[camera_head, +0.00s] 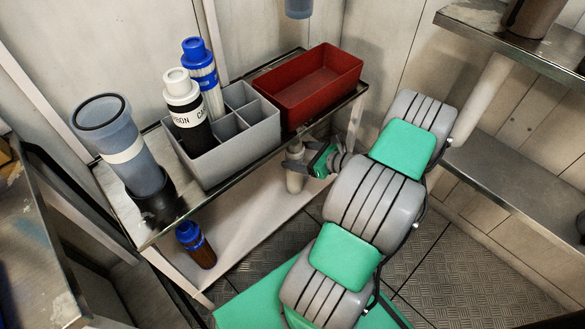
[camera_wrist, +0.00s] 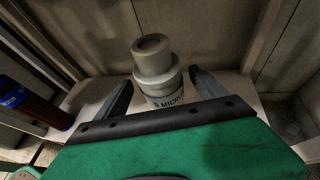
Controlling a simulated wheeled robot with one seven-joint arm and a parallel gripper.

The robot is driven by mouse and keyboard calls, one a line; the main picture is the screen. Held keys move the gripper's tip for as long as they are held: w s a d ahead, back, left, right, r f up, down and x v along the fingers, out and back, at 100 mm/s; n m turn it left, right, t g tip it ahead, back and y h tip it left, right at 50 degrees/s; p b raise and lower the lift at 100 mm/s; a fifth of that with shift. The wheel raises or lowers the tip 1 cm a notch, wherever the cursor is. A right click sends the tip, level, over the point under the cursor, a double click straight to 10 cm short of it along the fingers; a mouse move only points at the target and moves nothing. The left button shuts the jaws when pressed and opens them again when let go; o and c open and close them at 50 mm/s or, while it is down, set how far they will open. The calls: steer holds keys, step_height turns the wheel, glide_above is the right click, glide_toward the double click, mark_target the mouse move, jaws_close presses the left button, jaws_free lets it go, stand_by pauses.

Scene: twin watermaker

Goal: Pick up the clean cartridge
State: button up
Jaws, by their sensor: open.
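A pale grey-white cartridge (camera_wrist: 156,72) with a stepped round top and a label reading "MICRON" stands upright in the wrist view. My gripper (camera_wrist: 162,82) is open, with one finger on each side of it. I cannot tell whether either finger touches it. Its lower part is hidden by my gripper's body. A white-topped black cartridge (camera_head: 186,108) and a blue-and-white cartridge (camera_head: 203,76) stand in the grey divided bin (camera_head: 238,155).
A red tray (camera_head: 308,85) and a clear housing (camera_head: 118,140) are on the metal bench (camera_head: 120,203). A brown, blue-capped bottle (camera_head: 196,246) stands on the lower shelf (camera_head: 240,235); it also shows left in the wrist view (camera_wrist: 38,110).

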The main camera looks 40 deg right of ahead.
steer(key=b+x, duration=0.2)
steer(key=x, duration=0.2)
steer(key=shift+w+f, duration=0.2)
steer(key=shift+w, duration=0.05)
jaws_close()
stand_by(0.5)
